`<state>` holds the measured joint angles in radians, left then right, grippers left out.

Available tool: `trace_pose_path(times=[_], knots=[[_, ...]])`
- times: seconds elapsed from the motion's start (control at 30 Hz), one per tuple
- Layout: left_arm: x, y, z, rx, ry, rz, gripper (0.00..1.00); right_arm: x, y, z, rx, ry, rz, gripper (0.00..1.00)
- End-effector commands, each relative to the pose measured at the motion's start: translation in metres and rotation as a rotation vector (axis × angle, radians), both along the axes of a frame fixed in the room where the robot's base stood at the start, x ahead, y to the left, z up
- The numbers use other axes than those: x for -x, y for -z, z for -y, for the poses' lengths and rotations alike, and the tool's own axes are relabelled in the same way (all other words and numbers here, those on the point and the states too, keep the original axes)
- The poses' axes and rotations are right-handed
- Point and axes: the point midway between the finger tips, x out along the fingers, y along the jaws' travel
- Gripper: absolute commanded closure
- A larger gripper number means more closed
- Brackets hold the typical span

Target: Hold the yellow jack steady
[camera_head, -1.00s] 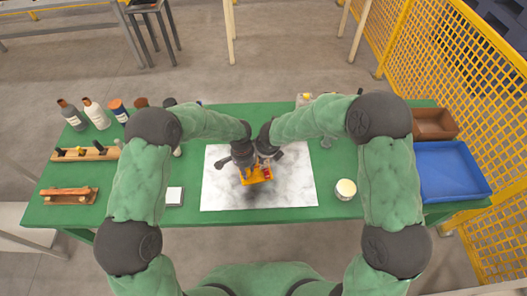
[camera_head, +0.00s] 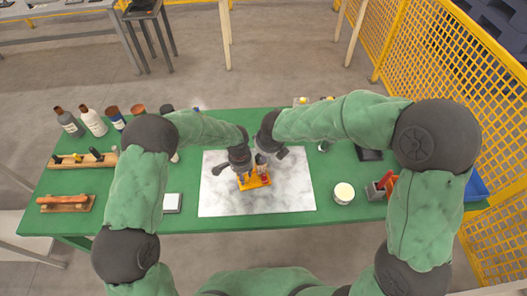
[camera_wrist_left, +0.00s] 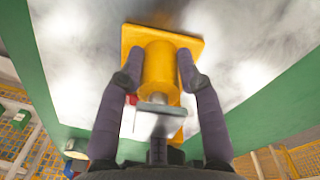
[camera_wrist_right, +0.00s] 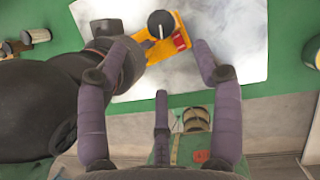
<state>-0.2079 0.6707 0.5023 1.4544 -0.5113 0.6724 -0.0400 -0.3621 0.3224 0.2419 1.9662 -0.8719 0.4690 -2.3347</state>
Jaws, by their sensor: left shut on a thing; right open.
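The yellow jack (camera_head: 258,183) stands on the white marbled sheet (camera_head: 300,200) in the middle of the table. My left gripper (camera_head: 243,174) is shut on it. In the left wrist view the fingers (camera_wrist_left: 158,75) lie on both sides of its yellow cylinder (camera_wrist_left: 158,65), above its square base plate. My right gripper (camera_head: 270,156) is open just right of and behind the jack. In the right wrist view its spread fingers (camera_wrist_right: 163,62) are empty, and the jack's yellow body (camera_wrist_right: 169,48), red block and dark round top show beyond them. Contact between base and sheet is partly hidden.
A round white-topped tin (camera_head: 343,193) stands right of the sheet, a small white-topped block (camera_head: 172,203) left of it. Bottles (camera_head: 93,122) and wooden racks (camera_head: 67,203) occupy the table's left side. A blue tray (camera_head: 476,189) is mostly hidden behind my right arm.

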Motion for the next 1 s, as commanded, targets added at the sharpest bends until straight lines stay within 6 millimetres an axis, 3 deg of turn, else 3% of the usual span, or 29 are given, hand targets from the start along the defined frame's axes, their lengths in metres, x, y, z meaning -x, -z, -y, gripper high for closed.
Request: trace_pose_path(times=[0.4, 0.57, 0.8, 1.0], knots=[[0.0, 0.0, 0.0, 0.0, 0.0, 0.0, 1.0, 0.002, -0.004, 0.001, 0.0, 0.003, -0.001, 0.34], [0.0, 0.0, 0.0, 0.0, 0.0, 0.0, 1.0, -0.008, -0.003, 0.008, -0.01, 0.088, -0.032, 0.34], [0.0, 0.0, 0.0, 0.001, 0.0, 0.001, 1.0, -0.042, 0.006, 0.037, -0.085, 0.536, -0.24, 0.34], [0.0, 0.0, 0.0, 0.001, 0.0, 0.001, 1.0, -0.06, 0.008, 0.044, -0.192, 0.917, -0.488, 0.34]])
